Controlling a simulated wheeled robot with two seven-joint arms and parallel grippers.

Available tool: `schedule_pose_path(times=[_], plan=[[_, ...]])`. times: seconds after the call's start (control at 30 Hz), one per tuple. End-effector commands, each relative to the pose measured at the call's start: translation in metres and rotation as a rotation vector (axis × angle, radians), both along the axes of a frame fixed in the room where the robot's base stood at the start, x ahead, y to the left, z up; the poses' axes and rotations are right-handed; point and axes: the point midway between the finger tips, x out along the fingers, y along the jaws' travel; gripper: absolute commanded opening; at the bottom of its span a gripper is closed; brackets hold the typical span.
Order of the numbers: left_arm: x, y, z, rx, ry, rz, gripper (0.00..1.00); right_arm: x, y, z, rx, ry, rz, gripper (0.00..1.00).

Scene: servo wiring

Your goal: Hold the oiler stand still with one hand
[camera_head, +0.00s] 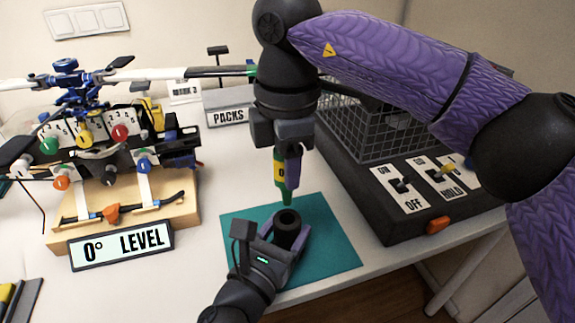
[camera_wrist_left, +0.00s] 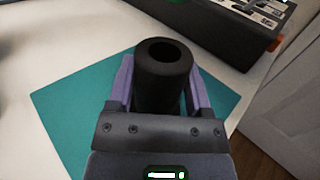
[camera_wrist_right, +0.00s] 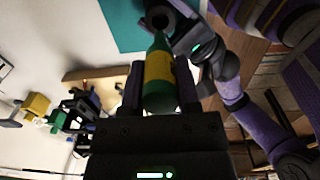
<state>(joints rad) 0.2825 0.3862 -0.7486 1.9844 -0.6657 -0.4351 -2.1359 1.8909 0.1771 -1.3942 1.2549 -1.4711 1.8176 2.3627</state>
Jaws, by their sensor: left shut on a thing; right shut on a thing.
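The oiler stand is a black cylinder with a round hole in its top (camera_head: 287,222), standing on the teal mat (camera_head: 335,250). My left gripper (camera_head: 283,240) is shut on it, one finger on each side; the left wrist view shows the stand (camera_wrist_left: 163,75) upright between the fingers. My right gripper (camera_head: 290,158) is shut on a green and yellow oiler (camera_head: 281,180). The oiler points tip down above the stand, its tip close to the hole. The right wrist view shows the oiler (camera_wrist_right: 159,75) between the fingers and the stand (camera_wrist_right: 160,18) beyond its tip.
A model helicopter (camera_head: 90,130) on a wooden base stands at the left behind a "0° LEVEL" sign (camera_head: 121,245). A black box with switches (camera_head: 420,190) and a wire basket (camera_head: 375,125) stands at the right. A "PACKS" sign (camera_head: 228,117) is at the back.

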Motion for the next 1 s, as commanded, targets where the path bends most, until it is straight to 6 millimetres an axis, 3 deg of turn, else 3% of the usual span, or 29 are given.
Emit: schedule_pose_path(times=[0.03,0.2,0.47,0.8,1.0], plan=[[0.000,0.000,0.000,0.000,0.000,0.000,0.69,0.000,0.000,0.000,0.000,0.000,0.000,0.00],[0.000,0.000,0.000,0.000,0.000,0.000,1.00,0.000,0.000,0.000,0.000,0.000,0.000,0.00],[-0.005,0.003,-0.001,0.000,0.001,0.000,1.00,0.000,0.000,0.000,0.000,0.000,0.000,0.00],[-0.085,0.043,-0.001,0.002,0.006,-0.002,1.00,0.000,0.000,0.000,0.000,0.000,0.000,0.00],[-0.105,0.053,-0.001,0.000,0.002,0.001,1.00,0.000,0.000,0.000,0.000,0.000,0.000,0.00]])
